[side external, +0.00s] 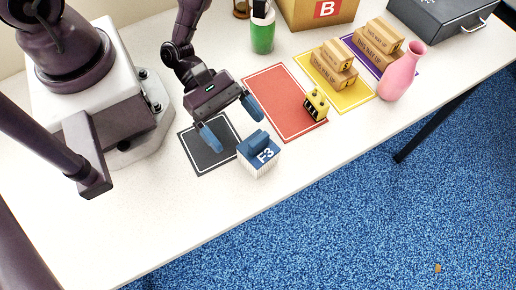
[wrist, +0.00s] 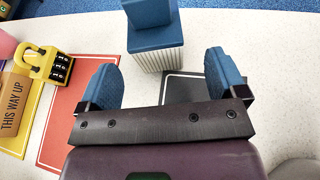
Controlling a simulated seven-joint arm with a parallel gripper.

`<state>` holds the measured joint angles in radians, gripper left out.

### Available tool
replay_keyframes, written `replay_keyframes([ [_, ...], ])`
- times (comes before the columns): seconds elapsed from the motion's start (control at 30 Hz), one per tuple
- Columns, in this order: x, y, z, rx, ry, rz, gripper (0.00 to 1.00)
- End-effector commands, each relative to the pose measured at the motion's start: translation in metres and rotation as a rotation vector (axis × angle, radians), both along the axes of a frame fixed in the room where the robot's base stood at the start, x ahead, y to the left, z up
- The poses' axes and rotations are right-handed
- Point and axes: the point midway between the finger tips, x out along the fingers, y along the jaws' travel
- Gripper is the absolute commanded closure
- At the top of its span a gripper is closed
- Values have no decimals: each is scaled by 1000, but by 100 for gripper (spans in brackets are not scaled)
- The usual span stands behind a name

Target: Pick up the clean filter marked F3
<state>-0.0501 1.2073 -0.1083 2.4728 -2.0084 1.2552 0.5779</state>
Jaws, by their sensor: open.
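The filter marked F3 (side external: 260,158) is a white block with a blue top and a blue raised grip, standing on the white table beside the black mat. In the wrist view its blue top and pleated white side (wrist: 155,45) show ahead of the fingertips. My gripper (side external: 231,118) is open, with blue fingers, above the black mat (side external: 205,158) and just behind the filter. In the wrist view the open fingers (wrist: 165,75) have nothing between them, and the filter lies beyond them.
A yellow padlock (side external: 316,104) stands on the red mat (side external: 275,85). Cartons (side external: 334,65) stand on the yellow mat, with more on a purple mat. The front table strip is clear.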

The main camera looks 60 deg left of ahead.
Motion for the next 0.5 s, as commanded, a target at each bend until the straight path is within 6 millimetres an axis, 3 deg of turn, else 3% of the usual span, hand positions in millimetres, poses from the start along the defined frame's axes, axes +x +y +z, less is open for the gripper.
replay_keyframes([
  [0.27,5,-22,-9,-1,0,-1,10],
  [0.5,14,-53,-22,-1,1,-3,10],
])
